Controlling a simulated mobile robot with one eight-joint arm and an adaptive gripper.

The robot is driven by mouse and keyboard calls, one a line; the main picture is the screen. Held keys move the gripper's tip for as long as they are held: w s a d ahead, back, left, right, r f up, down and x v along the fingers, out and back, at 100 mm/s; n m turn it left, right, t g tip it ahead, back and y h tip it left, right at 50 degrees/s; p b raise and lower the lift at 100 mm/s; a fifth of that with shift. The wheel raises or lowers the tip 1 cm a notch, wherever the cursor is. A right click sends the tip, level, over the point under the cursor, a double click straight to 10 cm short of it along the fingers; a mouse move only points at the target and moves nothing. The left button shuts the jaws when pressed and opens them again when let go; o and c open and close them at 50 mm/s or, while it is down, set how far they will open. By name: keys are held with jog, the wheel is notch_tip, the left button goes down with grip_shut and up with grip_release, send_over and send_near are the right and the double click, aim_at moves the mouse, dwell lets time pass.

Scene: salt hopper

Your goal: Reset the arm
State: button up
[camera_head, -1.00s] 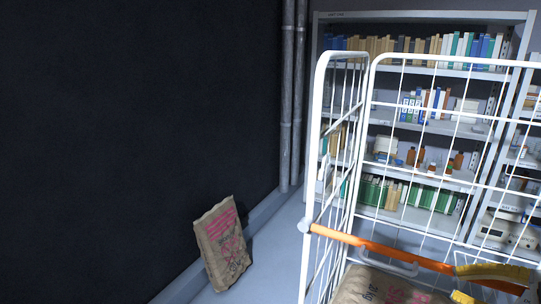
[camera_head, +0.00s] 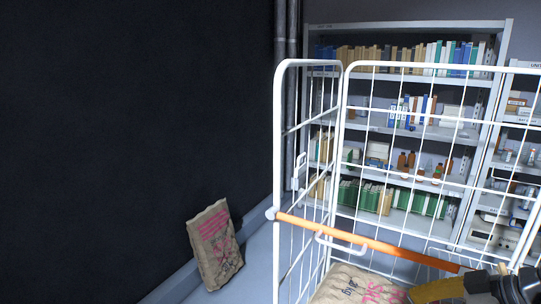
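A dark, jointed part that looks like my gripper (camera_head: 492,287) shows at the bottom right corner, cut off by the frame edge. Its fingertips cannot be made out, so I cannot tell whether it is open or shut. A yellow-brown curved piece (camera_head: 436,291) shows just left of it. I cannot tell whether the two touch. Both appear close to the white wire cage trolley (camera_head: 277,150), below its orange bar (camera_head: 370,241).
A printed paper sack (camera_head: 352,287) lies inside the trolley. Another sack (camera_head: 214,246) leans by the dark wall (camera_head: 130,130) at left, with some bare floor beside it. Shelving (camera_head: 410,25) with books, bottles and boxes stands behind the trolley.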

jog(key=a+f+m+h+b, duration=0.1)
jog(key=a+f+m+h, duration=0.1)
jog(key=a, duration=0.4)
jog(key=s+a+f+m+h+b, duration=0.1)
jog(key=a+f+m+h, duration=0.1)
jog(key=a+m+h, duration=0.2)
jog(key=shift+s+a+f+m+h, duration=0.25)
jog(key=shift+a+m+h, duration=0.05)
jog(key=shift+a+m, duration=1.4)
jog(key=shift+d, duration=0.1)
